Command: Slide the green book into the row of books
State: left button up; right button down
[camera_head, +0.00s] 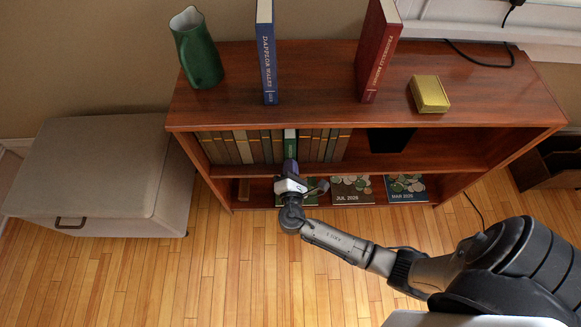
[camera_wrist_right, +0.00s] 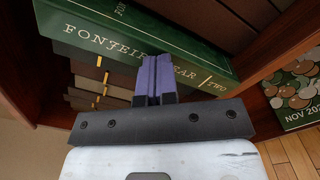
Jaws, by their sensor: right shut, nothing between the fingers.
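The green book (camera_head: 290,143) stands upright within the row of books (camera_head: 240,148) on the shelf below the cabinet top, with books on both sides. My right gripper (camera_head: 291,168) is in front of its spine, shut and empty. In the right wrist view the green book (camera_wrist_right: 150,45) shows its lettered spine, and it appears to stick out past the neighbouring books (camera_wrist_right: 88,72). The purple fingers of the gripper (camera_wrist_right: 155,75) are together and overlap the spine; whether they touch it I cannot tell. My left gripper is out of view.
On the cabinet top (camera_head: 330,75) stand a green pitcher (camera_head: 197,50), a blue book (camera_head: 267,55), a red book (camera_head: 378,50) and a yellow box (camera_head: 429,94). A black object (camera_head: 390,140) is right of the row. Magazines (camera_head: 351,190) lie below. A bench (camera_head: 95,165) is left.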

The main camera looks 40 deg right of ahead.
jog(key=shift+x, duration=1.65)
jog(key=shift+w+d, duration=0.35)
jog(key=shift+d, duration=0.05)
jog(key=shift+d+f, duration=0.1)
jog(key=shift+f, duration=0.05)
dwell(0.6)
jog(key=shift+s+a+r, duration=0.2)
jog(key=shift+s+a, duration=0.05)
jog(key=shift+a, duration=0.1)
jog(key=p, duration=0.5)
send_near(290, 156)
notch_tip(290, 156, down, 2)
jog(key=s+a, duration=0.2)
jog(key=shift+s+f, duration=0.25)
jog(key=shift+s, duration=0.05)
